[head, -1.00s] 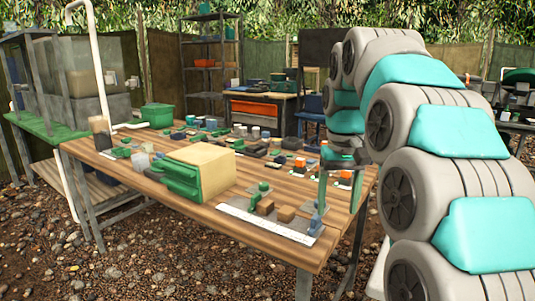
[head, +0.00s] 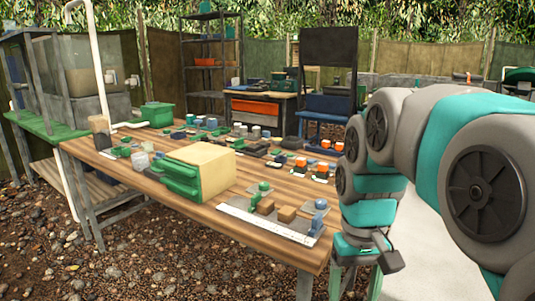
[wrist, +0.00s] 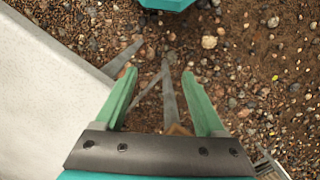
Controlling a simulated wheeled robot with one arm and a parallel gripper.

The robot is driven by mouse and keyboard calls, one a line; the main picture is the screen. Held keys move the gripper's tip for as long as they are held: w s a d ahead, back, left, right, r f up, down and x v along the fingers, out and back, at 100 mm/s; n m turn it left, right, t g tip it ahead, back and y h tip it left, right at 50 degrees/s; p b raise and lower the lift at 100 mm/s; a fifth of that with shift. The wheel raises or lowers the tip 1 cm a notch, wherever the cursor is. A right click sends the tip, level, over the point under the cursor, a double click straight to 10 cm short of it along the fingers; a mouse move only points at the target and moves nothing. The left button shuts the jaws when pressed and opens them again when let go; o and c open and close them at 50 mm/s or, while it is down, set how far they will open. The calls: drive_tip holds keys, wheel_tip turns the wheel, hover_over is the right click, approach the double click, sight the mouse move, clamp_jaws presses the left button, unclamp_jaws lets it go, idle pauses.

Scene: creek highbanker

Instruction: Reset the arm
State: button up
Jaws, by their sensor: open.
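My gripper (head: 354,292) hangs pointing down off the right end of the wooden table (head: 325,200) in the head view. The lower ends of its green fingers are cut off or hard to make out there. In the wrist view my gripper (wrist: 160,75) has its two green fingers spread apart with nothing between them. Gravel ground lies below the fingers. My arm is folded at the right of the head view, with its elbow toward the camera.
On the table are a tan block with a green side (head: 200,175), a white ruler-like strip (head: 262,227), small brown blocks (head: 287,214) and several small parts. A green bin (head: 157,115) stands at the back left. A blue bench (head: 325,118) stands behind the table.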

drive_tip(key=s+f, duration=1.1)
drive_tip(key=s, duration=0.5)
drive_tip(key=shift+s+d+f+g, duration=0.15)
drive_tip(key=shift+s+f+g, duration=0.15)
drive_tip(key=shift+g, duration=0.1)
